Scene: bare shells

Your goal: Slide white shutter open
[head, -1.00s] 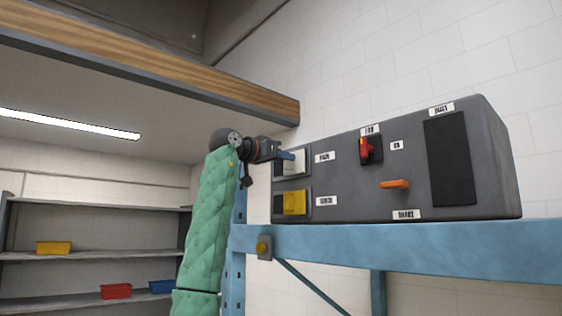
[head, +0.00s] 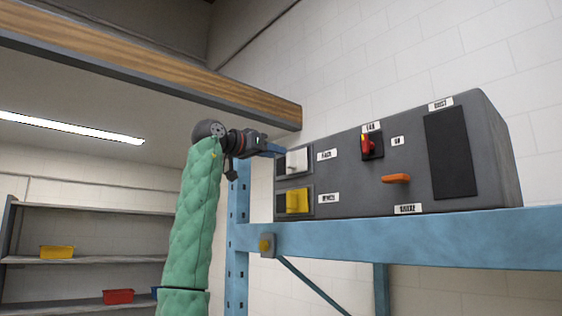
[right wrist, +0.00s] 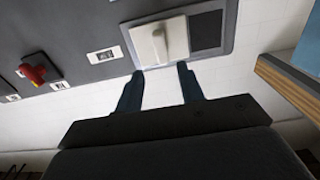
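The white shutter (head: 298,160) sits in the upper frame at the left end of the grey box's front. In the head view a narrow dark strip shows to its left. In the right wrist view the white shutter (right wrist: 150,42) has a raised upright grip, and the dark strip (right wrist: 206,30) lies to its right. My right gripper (head: 284,151) is beside the shutter's upper left in the head view. In the right wrist view its two fingers (right wrist: 160,72) are apart with nothing between them, short of the shutter's near edge. Contact is not visible. My left gripper is out of view.
A yellow shutter (head: 297,202) sits just below. A red switch (head: 368,145), an orange handle (head: 396,178) and a dark panel (head: 450,153) are further right. A blue beam (head: 420,238) runs under the box. A wooden beam (head: 150,75) hangs overhead.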

